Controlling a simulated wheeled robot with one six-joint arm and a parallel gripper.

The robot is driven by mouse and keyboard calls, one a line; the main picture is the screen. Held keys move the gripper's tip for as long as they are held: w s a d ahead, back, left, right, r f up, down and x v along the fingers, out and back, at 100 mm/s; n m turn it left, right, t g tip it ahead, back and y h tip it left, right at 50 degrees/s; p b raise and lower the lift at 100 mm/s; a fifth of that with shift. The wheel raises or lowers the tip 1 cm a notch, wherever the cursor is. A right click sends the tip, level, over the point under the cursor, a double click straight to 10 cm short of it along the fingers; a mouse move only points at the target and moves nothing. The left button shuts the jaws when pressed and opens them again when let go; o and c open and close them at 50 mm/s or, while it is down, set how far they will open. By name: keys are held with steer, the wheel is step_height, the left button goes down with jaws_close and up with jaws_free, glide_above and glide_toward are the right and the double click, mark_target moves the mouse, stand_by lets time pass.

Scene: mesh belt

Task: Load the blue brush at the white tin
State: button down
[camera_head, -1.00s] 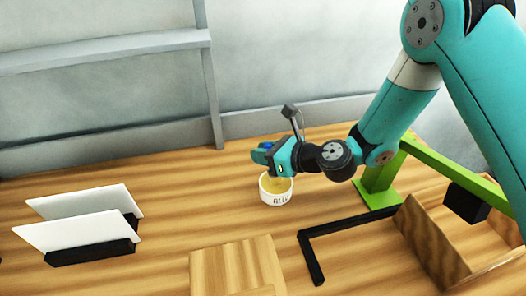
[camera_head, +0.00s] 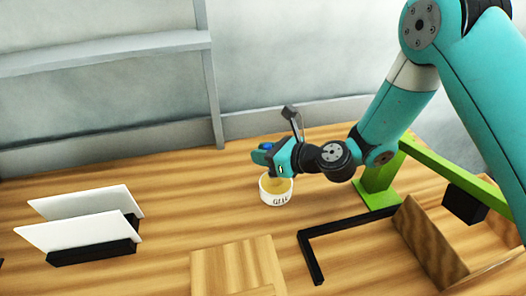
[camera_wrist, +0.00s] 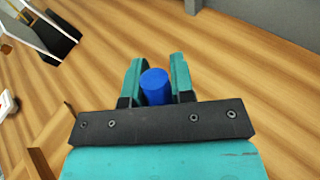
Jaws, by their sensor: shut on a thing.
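The white tin (camera_head: 276,198) stands upright on the wooden table in the head view, with dark lettering on its side and a yellowish inside. My gripper (camera_head: 265,154) is right above the tin's mouth. It is shut on the blue brush (camera_wrist: 155,86), whose round blue end shows between the two teal fingers (camera_wrist: 156,80) in the wrist view. In the head view only a small blue patch of the brush (camera_head: 267,146) shows. The brush's lower end is hard to make out, so I cannot tell how far it reaches into the tin. The tin does not show in the wrist view.
Two white panels in black holders (camera_head: 92,253) stand at the left. A wooden block (camera_head: 235,262) lies at the front middle. A black angled bar (camera_head: 312,252), a green frame (camera_head: 378,194) and a wooden box (camera_head: 431,240) are at the right. The table left of the tin is clear.

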steer(key=shift+r+p, duration=3.15)
steer(key=shift+r, duration=0.35)
steer(key=shift+f, duration=0.1)
